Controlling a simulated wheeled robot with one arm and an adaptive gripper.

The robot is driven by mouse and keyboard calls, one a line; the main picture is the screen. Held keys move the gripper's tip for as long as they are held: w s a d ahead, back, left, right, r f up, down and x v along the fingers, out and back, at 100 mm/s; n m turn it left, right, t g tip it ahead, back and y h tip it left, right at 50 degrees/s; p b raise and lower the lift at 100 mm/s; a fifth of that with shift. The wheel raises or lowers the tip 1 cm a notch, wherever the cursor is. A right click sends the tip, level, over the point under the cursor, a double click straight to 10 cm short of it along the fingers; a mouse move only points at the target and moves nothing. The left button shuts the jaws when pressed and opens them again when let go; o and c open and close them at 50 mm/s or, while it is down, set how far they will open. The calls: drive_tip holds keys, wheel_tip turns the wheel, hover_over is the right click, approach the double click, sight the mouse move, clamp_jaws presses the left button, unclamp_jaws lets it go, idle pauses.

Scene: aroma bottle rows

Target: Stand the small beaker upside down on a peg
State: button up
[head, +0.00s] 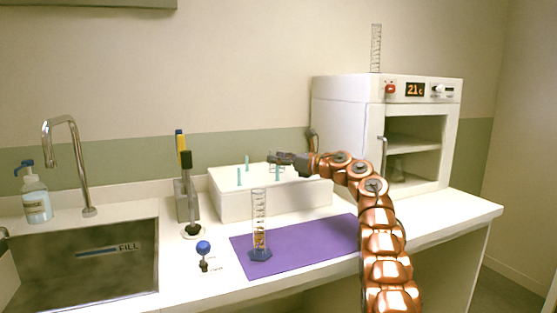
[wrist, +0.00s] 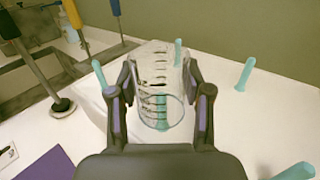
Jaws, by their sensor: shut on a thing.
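My gripper (head: 274,158) is over the white peg block (head: 290,203). In the wrist view my gripper (wrist: 160,78) is shut on the small clear beaker (wrist: 158,62), which has dark graduation marks. The beaker shows only faintly in the head view. A teal peg (wrist: 162,112) shows through the glass near the beaker's round rim; I cannot tell if the beaker is around it or above it. Other teal pegs stand free, such as one at the left (wrist: 98,75), one behind (wrist: 178,52) and one at the right (wrist: 245,73).
A graduated cylinder (head: 260,215) with a blue base stands on the purple mat (head: 300,243) in front of the block. A sink (head: 85,265) and a stand with a yellow-topped tool (head: 187,200) are left. A white oven (head: 345,125) is right, with glassware inside.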

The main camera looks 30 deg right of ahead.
sight(284, 167)
drive_tip(key=shift+f+b, duration=1.3)
drive_tip(key=shift+f, duration=0.15)
drive_tip(key=o, duration=1.3)
drive_tip(key=shift+o, duration=0.2)
drive_tip(key=shift+s+d+f, duration=0.1)
drive_tip(key=shift+s+d, duration=0.4)
drive_tip(key=v, duration=1)
drive_tip(key=shift+s, duration=0.35)
